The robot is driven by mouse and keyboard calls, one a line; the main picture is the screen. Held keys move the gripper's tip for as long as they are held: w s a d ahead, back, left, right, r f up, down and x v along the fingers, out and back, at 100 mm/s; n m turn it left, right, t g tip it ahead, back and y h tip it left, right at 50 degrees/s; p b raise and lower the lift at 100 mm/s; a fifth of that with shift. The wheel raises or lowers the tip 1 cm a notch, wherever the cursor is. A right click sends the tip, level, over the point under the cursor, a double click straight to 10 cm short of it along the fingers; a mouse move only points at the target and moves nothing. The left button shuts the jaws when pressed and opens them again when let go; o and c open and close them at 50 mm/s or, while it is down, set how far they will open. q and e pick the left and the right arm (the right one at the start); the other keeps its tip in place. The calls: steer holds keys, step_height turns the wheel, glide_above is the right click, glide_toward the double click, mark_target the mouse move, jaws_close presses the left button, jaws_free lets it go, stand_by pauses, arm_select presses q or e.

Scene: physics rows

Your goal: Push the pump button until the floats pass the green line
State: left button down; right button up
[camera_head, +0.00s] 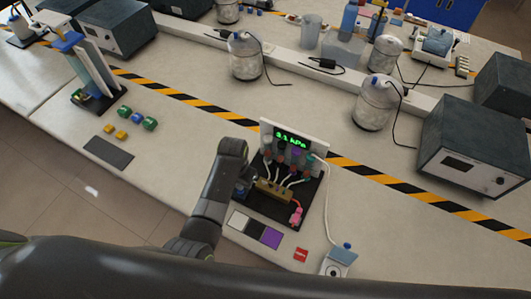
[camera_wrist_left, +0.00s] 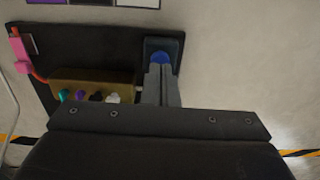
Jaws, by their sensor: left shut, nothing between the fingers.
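The pump rig stands on a black base (camera_head: 272,210) near the middle of the table, with a brass manifold (camera_head: 273,193), pale tubes and a display (camera_head: 292,138) with green digits that look like 3.1 kPa. A blue round button (camera_wrist_left: 161,57) sits on a dark box at the base's corner. My left gripper (camera_wrist_left: 160,70) is shut and empty, its tips at the button's edge. I cannot tell whether they touch it. In the head view my left gripper (camera_head: 247,180) is mostly dark against the rig. The floats and green line cannot be made out. My right gripper is not in view.
A pink clamp (camera_head: 296,214) is on the rig's front right. A red block (camera_head: 301,255) and a device with a blue knob (camera_head: 340,258) stand close by. Glass bottles (camera_head: 375,103) and a dark box instrument (camera_head: 478,150) are behind and right.

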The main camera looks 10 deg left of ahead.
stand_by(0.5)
arm_select(q)
steer(key=shift+f+b, duration=0.65)
steer(key=shift+f, duration=0.5)
steer(key=shift+r, duration=0.2)
steer(key=shift+r+p, duration=0.7)
steer(key=shift+r, duration=0.25)
step_height(320, 180, up, 7)
stand_by(0.7)
stand_by(0.4)
